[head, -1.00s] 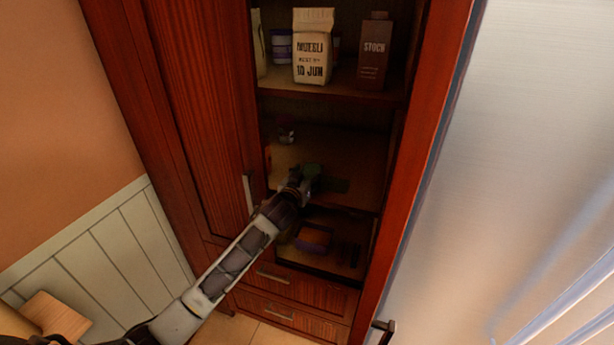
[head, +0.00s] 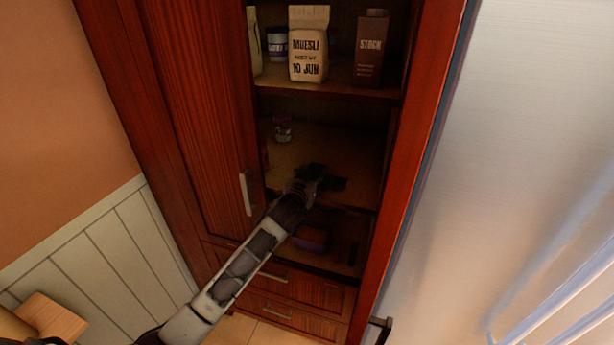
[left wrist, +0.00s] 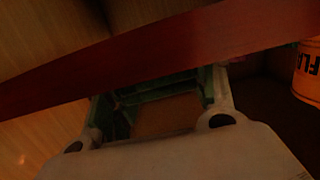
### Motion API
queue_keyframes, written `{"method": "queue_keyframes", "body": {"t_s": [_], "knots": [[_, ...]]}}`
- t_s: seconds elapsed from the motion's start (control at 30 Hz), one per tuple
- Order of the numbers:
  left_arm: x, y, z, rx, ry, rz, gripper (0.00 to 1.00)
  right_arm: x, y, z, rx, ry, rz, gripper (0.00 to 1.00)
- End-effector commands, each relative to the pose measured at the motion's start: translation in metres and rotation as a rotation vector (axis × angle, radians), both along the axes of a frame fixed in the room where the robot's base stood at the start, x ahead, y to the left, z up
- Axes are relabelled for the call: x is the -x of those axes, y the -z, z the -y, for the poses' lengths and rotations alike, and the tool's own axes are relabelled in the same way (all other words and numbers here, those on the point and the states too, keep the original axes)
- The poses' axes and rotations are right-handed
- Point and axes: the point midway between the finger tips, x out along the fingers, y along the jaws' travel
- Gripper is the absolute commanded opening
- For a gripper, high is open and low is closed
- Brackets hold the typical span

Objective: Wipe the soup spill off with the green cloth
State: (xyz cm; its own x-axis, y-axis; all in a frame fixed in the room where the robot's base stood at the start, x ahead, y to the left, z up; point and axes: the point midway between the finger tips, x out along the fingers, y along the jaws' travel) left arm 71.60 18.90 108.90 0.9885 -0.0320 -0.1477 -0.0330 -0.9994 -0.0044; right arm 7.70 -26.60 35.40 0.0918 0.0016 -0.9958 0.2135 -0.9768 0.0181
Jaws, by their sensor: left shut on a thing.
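My left gripper (head: 312,180) reaches into the middle compartment of the red-brown cabinet, low over its shelf (head: 352,150). It is shut on a dark green thing, likely the green cloth, which shows as green patches between the fingers in the left wrist view (left wrist: 160,88). The cloth's outline is hard to make out in the shade. A dark patch (head: 334,184) lies just right of the fingertips; I cannot tell whether it is the soup spill or part of the gripper. My right gripper is not in view.
A small jar (head: 283,133) stands at the back left of this shelf. A muesli bag (head: 308,58) and stock carton (head: 371,48) stand above. Below, a compartment holds a purple-orange item (head: 311,239). An orange can (left wrist: 308,72) shows at right in the wrist view. The door handle (head: 246,192) is close left.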

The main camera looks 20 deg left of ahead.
Motion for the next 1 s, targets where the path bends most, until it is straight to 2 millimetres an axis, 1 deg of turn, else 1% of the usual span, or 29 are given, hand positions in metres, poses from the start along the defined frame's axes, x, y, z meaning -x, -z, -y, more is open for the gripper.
{"method": "queue_keyframes", "body": {"t_s": [0.03, 0.2, 0.63, 1.0], "knots": [[0.000, 0.002, 0.004, 0.001, 0.002, -0.004, 0.37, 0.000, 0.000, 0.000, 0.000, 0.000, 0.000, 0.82], [0.001, 0.003, 0.009, 0.001, 0.002, -0.005, 0.37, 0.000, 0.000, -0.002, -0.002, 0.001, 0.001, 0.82], [0.001, 0.003, 0.011, 0.000, 0.002, -0.005, 0.37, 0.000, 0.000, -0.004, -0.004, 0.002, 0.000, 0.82], [0.001, 0.002, 0.030, 0.000, 0.002, -0.006, 0.37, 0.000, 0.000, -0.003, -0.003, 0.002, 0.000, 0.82]]}}
